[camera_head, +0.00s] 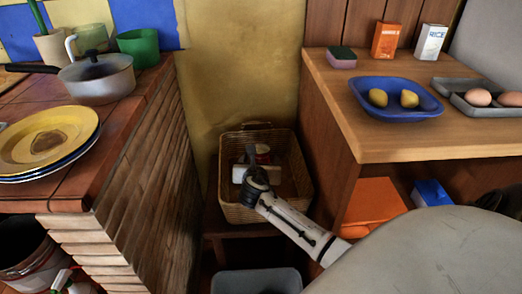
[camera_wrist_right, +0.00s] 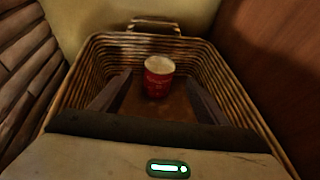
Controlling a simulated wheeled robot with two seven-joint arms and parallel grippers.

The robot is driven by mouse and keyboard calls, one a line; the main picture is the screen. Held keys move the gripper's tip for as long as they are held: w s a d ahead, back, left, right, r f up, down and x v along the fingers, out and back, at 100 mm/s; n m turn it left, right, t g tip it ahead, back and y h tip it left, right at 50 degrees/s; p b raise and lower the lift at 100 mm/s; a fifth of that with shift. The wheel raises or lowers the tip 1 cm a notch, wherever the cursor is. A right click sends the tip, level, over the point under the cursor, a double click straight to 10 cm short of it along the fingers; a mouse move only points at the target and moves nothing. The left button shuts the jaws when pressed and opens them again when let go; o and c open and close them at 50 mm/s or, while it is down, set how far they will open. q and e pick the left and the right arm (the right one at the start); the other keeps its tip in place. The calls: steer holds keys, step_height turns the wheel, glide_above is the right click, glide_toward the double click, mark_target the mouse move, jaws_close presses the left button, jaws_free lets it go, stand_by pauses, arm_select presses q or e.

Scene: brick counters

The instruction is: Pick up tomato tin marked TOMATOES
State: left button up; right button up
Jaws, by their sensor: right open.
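A red tin with a pale top (camera_wrist_right: 158,77) stands upright inside a wicker basket (camera_wrist_right: 230,85) in the right wrist view; its label is too small to read. In the head view the tin (camera_head: 263,153) shows only in part behind my right gripper. My right gripper (camera_wrist_right: 155,100) is open, its two fingers reaching into the basket on either side of the near side of the tin, with no contact visible. The basket (camera_head: 295,172) sits on a low wooden stand between the two counters in the head view. My left gripper is not in view.
The left brick counter holds a pan (camera_head: 97,78) and stacked plates (camera_head: 22,150). The right wooden counter (camera_head: 385,146) holds a blue bowl (camera_head: 365,105) and boxes. A grey bin (camera_head: 256,281) stands below the basket. The basket walls closely surround my right gripper.

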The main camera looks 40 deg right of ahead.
mark_target(261, 151)
steer(key=b+x, duration=0.2)
steer(key=x, duration=0.2)
steer(key=shift+w+d+f+b, duration=0.1)
steer(key=shift+w+d+b, duration=0.05)
steer(key=shift+w+b, duration=0.15)
steer(key=shift+w+d, duration=0.2)
steer(key=shift+d, duration=0.1)
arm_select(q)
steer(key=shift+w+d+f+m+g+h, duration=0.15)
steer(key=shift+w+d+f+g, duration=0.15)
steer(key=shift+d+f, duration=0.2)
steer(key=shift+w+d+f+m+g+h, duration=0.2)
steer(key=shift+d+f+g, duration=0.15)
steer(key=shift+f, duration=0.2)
arm_select(e)
steer(key=c, duration=1.5)
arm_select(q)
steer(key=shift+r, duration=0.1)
arm_select(e)
steer(key=shift+o, duration=0.2)
